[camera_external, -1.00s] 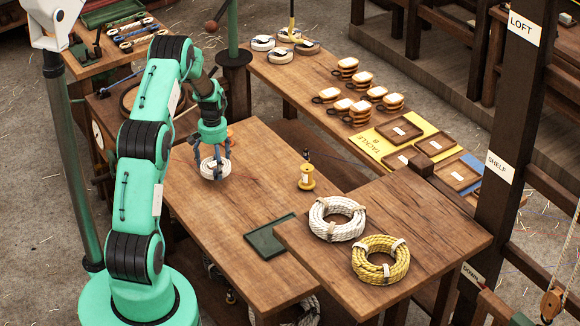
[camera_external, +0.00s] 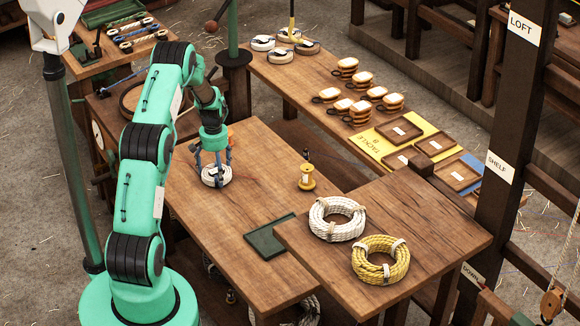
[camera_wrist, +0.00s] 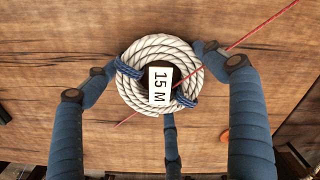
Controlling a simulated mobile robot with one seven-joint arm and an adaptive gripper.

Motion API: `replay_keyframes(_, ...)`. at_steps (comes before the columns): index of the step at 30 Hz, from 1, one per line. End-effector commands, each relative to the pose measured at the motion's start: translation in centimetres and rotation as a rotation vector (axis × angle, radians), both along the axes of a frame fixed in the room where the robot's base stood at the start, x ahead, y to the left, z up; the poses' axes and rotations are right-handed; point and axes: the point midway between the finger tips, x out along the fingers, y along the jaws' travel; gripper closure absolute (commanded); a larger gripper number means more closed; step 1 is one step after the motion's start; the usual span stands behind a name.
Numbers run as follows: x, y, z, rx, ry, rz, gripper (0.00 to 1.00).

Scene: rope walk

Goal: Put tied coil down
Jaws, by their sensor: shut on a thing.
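A small white rope coil (camera_external: 217,180) with a "15 M" tag is at the left part of the wooden bench. In the wrist view the coil (camera_wrist: 142,84) has blue ties on two sides. My gripper (camera_external: 214,166) is above and around it, its blue fingers (camera_wrist: 160,76) closed against the coil's sides. The coil is low, at or just above the bench top; I cannot tell whether it touches the wood.
A yellow spool (camera_external: 306,178) stands to the right on the bench. A dark green tray (camera_external: 268,236) lies toward the front. A larger white coil (camera_external: 337,218) and a yellow coil (camera_external: 381,260) lie on the raised board (camera_external: 440,225).

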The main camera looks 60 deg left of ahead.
Motion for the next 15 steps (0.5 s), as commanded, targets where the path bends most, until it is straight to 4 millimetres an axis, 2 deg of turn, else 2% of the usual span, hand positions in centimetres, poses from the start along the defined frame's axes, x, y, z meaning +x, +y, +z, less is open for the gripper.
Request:
replay_keyframes(10, 0.03, 0.03, -0.23, 0.001, -0.001, 0.0, 0.57)
replay_keyframes(11, -0.01, -0.01, -0.23, 0.0, 0.0, 0.0, 0.1)
replay_keyframes(12, -0.01, -0.01, -0.21, 0.0, 0.0, 0.0, 0.02)
replay_keyframes(15, -0.01, -0.01, -0.2, 0.0, 0.0, 0.0, 0.0)
